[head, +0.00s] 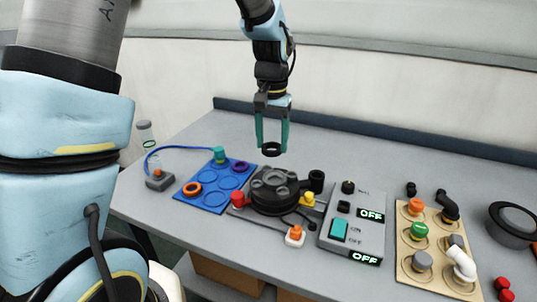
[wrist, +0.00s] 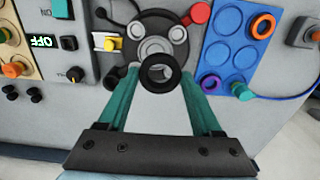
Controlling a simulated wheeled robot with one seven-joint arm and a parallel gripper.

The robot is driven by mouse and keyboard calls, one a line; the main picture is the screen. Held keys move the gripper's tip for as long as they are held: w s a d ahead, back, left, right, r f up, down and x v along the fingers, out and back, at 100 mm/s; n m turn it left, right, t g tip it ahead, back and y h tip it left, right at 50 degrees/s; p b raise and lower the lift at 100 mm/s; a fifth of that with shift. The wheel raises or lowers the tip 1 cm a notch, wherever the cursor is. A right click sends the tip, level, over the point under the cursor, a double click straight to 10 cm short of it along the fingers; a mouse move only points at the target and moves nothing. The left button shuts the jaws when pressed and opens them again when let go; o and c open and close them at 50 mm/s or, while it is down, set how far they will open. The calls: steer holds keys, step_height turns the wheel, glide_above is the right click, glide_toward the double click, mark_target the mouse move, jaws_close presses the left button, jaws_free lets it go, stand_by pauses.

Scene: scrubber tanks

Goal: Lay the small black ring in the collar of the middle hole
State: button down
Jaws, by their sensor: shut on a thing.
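My gripper (head: 271,140) has teal fingers, shut on the small black ring (head: 271,155). It holds the ring in the air above the round black tank top (head: 262,203). The tank top carries several round grey holes, with a middle hole (head: 275,178) among them. In the wrist view the ring (wrist: 160,87) sits between the fingertips of my gripper (wrist: 160,73). There it overlaps the front of the black tank top (wrist: 165,20) and covers part of the middle hole (wrist: 155,47). The ring and the tank top are apart.
A blue tray (head: 213,204) with orange and purple rings stands left of the tank. A grey switch box (head: 352,228) reading OFF stands right. Further right is a beige board (head: 438,273) with knobs and pipes. A red knob (head: 238,198) and yellow block (head: 307,199) flank the tank.

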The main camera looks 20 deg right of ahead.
steer(key=f+b, duration=0.2)
steer(key=f, duration=0.1)
steer(key=f+b, duration=0.1)
steer(key=b, duration=0.1)
steer(key=shift+s+d+f, duration=0.3)
steer(key=shift+d, duration=0.1)
steer(key=shift+f, duration=0.5)
steer(key=shift+f+b, duration=0.65)
steer(key=shift+f, duration=0.75)
stand_by(1.8)
jaws_free()
stand_by(0.3)
stand_by(0.5)
step_height(320, 180, up, 7)
steer(key=p, duration=0.5)
steer(key=shift+p, duration=0.35)
